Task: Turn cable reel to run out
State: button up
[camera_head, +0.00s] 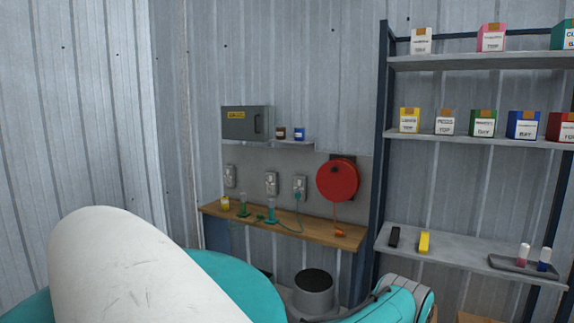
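The cable reel (337,181) is a round red disc on the back wall, above the right end of the wooden bench. A short orange cable hangs from its underside, ending in an orange plug (339,233) close to the bench top. A small dark spot shows on the upper part of the reel's face. My arm shows as white and teal links across the bottom of the view, well in front of the reel. My gripper is not visible in this view.
The wooden bench (294,226) holds green and teal items and a yellow jar. A grey bin (314,291) stands below it. A shelf rack (446,243) with boxes and a tray stands on the right. A grey cabinet (244,122) hangs on the wall.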

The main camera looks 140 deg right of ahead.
aim_at(338, 179)
jog(key=z, duration=4.85)
